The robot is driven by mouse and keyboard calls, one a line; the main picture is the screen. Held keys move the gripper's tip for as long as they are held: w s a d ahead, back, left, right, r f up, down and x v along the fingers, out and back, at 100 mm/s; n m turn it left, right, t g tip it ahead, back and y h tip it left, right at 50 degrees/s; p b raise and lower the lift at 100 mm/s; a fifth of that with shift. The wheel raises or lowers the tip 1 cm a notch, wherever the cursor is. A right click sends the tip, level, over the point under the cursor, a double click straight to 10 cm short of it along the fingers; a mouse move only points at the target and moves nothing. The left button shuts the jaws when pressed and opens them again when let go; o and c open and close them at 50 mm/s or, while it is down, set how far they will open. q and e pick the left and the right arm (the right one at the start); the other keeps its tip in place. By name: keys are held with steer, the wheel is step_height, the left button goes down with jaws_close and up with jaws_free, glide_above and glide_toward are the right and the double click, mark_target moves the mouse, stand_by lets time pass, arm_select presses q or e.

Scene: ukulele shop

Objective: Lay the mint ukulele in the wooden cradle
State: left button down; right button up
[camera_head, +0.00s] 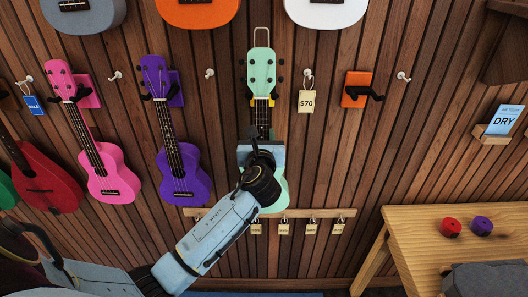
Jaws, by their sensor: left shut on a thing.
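The mint ukulele (262,70) is upright against the slatted wall, its headstock at a yellow hanger (275,98). A wire loop shows above the headstock. My left gripper (262,150) is shut on the mint ukulele around its lower neck, and my wrist hides most of the body; a strip of mint shows at the right. I cannot tell whether the hanger still bears its weight. I cannot make out a wooden cradle in this view. My right gripper is not in view.
A purple ukulele (183,172) and a pink one (115,180) hang to the left. An empty orange hanger (358,88) and a price tag (306,101) are to the right. A wooden rail (325,213) with small tags is below. A wooden table (415,240) holds red and purple knobs.

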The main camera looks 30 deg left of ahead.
arm_select(q)
steer(key=shift+v, duration=2.45)
steer(key=shift+w+d+f, duration=0.1)
